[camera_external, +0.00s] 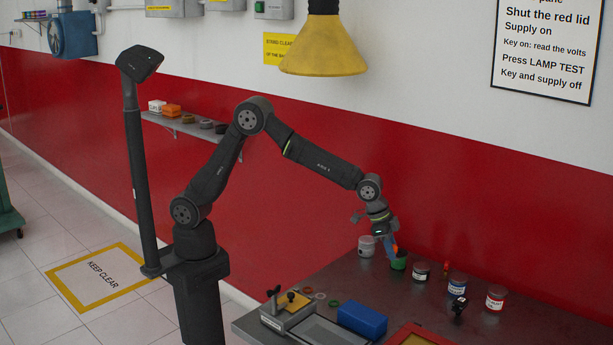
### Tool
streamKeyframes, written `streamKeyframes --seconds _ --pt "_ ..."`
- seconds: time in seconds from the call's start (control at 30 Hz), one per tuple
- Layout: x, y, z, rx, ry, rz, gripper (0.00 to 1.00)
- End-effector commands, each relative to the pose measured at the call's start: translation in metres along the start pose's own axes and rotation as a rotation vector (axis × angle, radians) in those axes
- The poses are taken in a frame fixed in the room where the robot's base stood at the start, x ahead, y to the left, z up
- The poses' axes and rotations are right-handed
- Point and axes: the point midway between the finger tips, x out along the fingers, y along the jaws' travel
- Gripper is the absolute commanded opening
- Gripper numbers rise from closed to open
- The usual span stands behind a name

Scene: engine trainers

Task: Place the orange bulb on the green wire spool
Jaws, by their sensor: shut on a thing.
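The orange bulb (395,247) is a small orange shape at my gripper's fingertips. My gripper (392,250) points down over the back left of the bench and is shut on the bulb. The green wire spool (399,264) stands on the bench directly below the fingertips. The bulb is at or just above the spool's top; I cannot tell whether they touch. The fingers partly hide the bulb and the spool's upper left side.
A white-grey spool (366,247) stands close left of the green one. A dark spool (421,272), blue spool (457,287) and red spool (495,298) stand to the right. A small red item (446,267) stands behind them. A blue box (362,319) lies nearer the front.

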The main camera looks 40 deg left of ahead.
Motion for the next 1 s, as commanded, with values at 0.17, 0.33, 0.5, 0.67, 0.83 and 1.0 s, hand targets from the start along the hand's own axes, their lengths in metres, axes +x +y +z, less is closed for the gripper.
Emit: streamKeyframes --seconds 0.17,0.33,0.5,0.67,0.83,1.0 --pt "-0.025 -0.055 0.012 -0.106 0.002 -0.044 0.01" --pt "-0.03 -0.081 0.019 -0.149 0.001 -0.062 0.01" --pt "-0.01 -0.113 0.022 -0.155 -0.003 -0.064 0.01" --pt "0.013 -0.149 0.023 -0.154 -0.001 -0.064 0.01" --pt "0.033 -0.179 0.023 -0.151 0.0 -0.063 0.01" --pt "0.041 -0.19 0.024 -0.149 0.001 -0.062 0.01"
